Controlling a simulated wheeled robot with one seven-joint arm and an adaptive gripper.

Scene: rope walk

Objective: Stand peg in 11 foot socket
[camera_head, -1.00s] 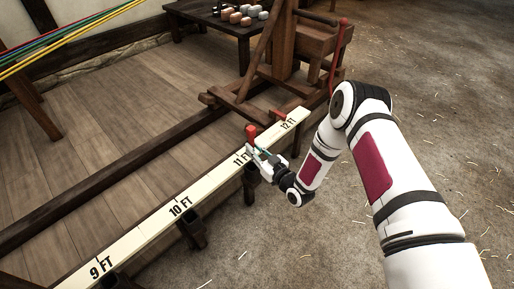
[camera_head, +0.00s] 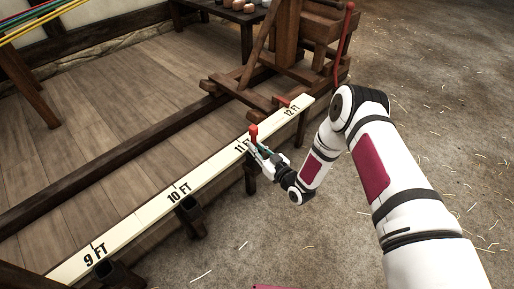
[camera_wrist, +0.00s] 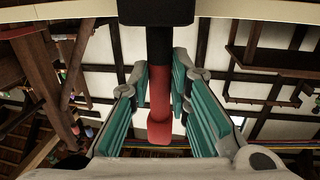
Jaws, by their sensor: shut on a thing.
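The peg (camera_head: 254,134) has a red upper part and a dark shaft, and stands about upright beside the 11 FT mark. My gripper (camera_head: 262,153) is shut on it from the right, below its red head. In the wrist view, which looks upside down, the peg (camera_wrist: 160,95) runs between the teal finger pads (camera_wrist: 163,100). Its dark shaft meets a dark block (camera_wrist: 157,12), apparently the 11 foot socket. I cannot tell how deep the shaft sits. In the head view the dark 11 foot socket (camera_head: 251,180) shows under the gripper, partly hidden.
The cream measuring board (camera_head: 140,215) runs from lower left to upper right. Dark sockets hang at 10 FT (camera_head: 190,220) and 9 FT (camera_head: 117,274). Floor at right is open.

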